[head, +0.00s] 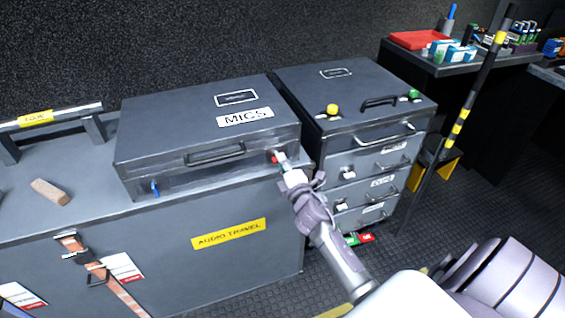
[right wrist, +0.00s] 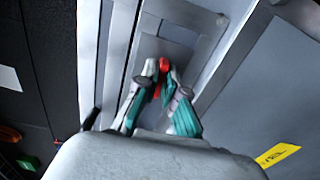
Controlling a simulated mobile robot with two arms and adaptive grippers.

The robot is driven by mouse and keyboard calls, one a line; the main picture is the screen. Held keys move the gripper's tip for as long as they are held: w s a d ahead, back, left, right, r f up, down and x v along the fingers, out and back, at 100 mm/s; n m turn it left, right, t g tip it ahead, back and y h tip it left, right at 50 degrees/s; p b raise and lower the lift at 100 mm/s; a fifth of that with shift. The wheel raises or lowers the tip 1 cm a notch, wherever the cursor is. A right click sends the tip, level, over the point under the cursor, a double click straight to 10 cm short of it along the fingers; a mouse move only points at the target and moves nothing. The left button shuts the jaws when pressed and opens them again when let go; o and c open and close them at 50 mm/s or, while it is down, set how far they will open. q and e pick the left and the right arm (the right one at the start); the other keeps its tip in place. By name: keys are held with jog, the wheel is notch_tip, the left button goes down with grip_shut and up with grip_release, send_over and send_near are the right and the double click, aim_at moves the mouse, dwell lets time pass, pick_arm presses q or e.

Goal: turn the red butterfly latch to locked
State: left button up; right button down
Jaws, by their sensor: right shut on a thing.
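The red butterfly latch (head: 274,159) is at the right end of the front face of the dark MICS case (head: 200,132). In the right wrist view the red latch (right wrist: 164,65) shows between the fingertips, on a grey recessed plate. My right gripper (head: 280,157) reaches the latch from the front right and is shut on it; it also shows in the right wrist view (right wrist: 158,76). The fingers cover part of the latch, and its exact angle is hard to tell. A blue latch (head: 155,188) is at the left end of the case front. My left gripper is not in view.
The MICS case lies on a grey trunk (head: 150,265) with a yellow label. A drawer cabinet (head: 350,150) stands close on the right, with a yellow knob (head: 333,110) on top. A wooden block (head: 50,191) lies left. A striped pole (head: 455,130) stands further right.

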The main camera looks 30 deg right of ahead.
jog(key=shift+w+d+r+m, duration=0.1)
jog(key=shift+d+r+m, duration=0.05)
jog(key=shift+r+m, duration=0.25)
jog(key=c, duration=1.3)
grip_release()
jog(key=v, duration=1.2)
jog(key=shift+f, duration=0.25)
jog(key=shift+w, duration=0.1)
